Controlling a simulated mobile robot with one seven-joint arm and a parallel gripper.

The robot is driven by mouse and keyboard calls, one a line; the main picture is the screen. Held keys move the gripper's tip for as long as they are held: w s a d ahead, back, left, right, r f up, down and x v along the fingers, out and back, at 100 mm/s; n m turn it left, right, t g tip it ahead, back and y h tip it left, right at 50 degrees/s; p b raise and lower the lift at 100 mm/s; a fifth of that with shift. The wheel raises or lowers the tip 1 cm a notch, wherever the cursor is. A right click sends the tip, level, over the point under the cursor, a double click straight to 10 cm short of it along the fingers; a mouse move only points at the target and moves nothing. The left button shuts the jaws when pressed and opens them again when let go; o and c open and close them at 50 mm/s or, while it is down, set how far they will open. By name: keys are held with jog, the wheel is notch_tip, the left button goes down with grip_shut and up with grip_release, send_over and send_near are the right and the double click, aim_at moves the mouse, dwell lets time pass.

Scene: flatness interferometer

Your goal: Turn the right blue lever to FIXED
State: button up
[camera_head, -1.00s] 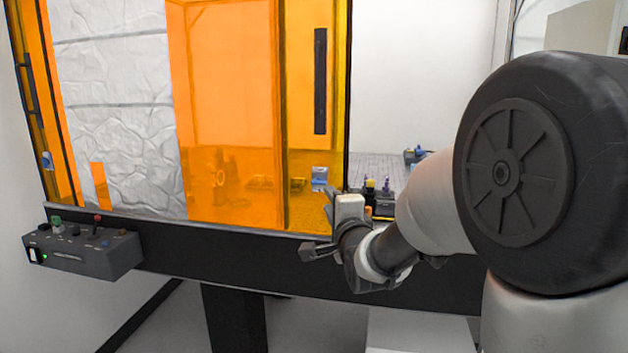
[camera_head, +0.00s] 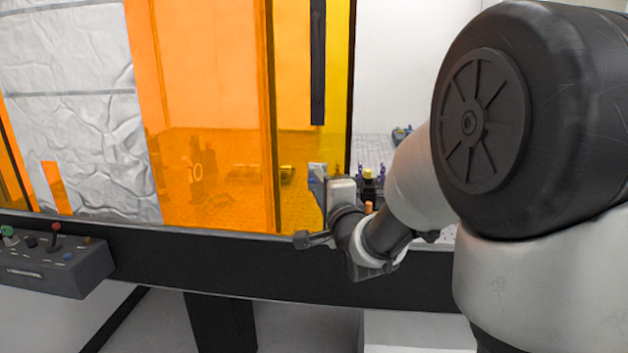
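My gripper (camera_head: 312,213) is in front of the table's dark front edge, left of my arm. Its two dark fingers stand apart, and nothing shows between them. No lever can be made out clearly. A small blue part (camera_head: 402,133) sits on the table at the right, beyond my arm, too small to identify. Small purple, yellow and black parts (camera_head: 368,180) stand just right of the gripper, partly covered by my arm. No FIXED label is readable.
Orange transparent panels (camera_head: 205,80) with a black handle (camera_head: 317,65) cover the table's left and middle. The right side past the panel edge is open. A grey control box (camera_head: 62,268) with knobs and a red-topped lever (camera_head: 55,236) hangs at the left front edge (camera_head: 190,262).

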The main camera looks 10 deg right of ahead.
dwell(0.3)
grip_shut()
jog(key=shift+r, duration=0.1)
jog(key=n+g+h+p, duration=0.1)
jog(key=n+p, duration=0.3)
jog(key=p, duration=0.1)
jog(key=n+g+h+p, duration=0.2)
jog(key=n+p, duration=0.2)
jog(key=p, duration=0.1)
jog(key=a+r+n+g+h+p, duration=0.1)
jog(key=n+g+h+p, duration=0.1)
jog(key=n+p, duration=0.3)
jog(key=shift+w+r, duration=0.1)
jog(key=shift+w, duration=0.1)
dwell(0.3)
jog(key=shift+p, duration=0.35)
